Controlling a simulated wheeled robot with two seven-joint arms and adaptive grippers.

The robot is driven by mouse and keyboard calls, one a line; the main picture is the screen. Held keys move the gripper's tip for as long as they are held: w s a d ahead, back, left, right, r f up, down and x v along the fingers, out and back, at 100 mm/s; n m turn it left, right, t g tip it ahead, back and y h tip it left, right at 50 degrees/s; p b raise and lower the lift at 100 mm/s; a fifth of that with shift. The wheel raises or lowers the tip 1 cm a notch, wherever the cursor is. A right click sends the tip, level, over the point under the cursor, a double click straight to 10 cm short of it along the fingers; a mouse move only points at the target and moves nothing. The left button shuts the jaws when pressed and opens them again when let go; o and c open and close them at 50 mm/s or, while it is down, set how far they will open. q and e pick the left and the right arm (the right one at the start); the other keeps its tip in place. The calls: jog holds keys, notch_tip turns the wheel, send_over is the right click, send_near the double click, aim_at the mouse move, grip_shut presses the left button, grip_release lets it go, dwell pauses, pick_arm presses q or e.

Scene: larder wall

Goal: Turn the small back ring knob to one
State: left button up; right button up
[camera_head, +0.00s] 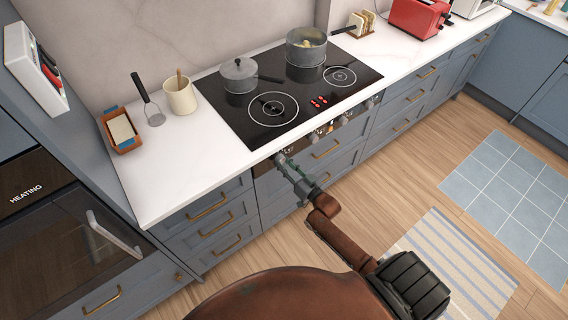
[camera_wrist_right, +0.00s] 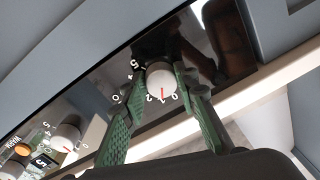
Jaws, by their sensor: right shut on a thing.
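My right gripper (camera_head: 280,160) is at the left end of the hob's front control panel. In the right wrist view its green fingers (camera_wrist_right: 158,95) are shut on a white knob (camera_wrist_right: 159,77), one on each side. The knob's red line points between the printed 0 and 2; the digit by the line is hard to read. The black hob (camera_head: 262,134) has two bare rings in front; a lidded grey pan (camera_head: 239,76) and a grey pot (camera_head: 305,52) cover the back ones. I cannot tell which ring this knob serves. My left gripper is not in view.
Another white knob (camera_wrist_right: 67,138) and an orange light (camera_wrist_right: 22,150) are farther along the panel. Red lights (camera_head: 319,101) show on the hob. Blue drawers (camera_head: 215,225) lie below the worktop. A utensil pot (camera_head: 181,95) stands left of the hob.

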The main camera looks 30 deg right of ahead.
jog(key=o, duration=1.2)
jog(key=shift+c, duration=0.2)
jog(key=s+d, duration=0.1)
jog(key=s, duration=1.1)
jog(key=shift+d+f, duration=0.15)
jog(key=shift+d, duration=0.15)
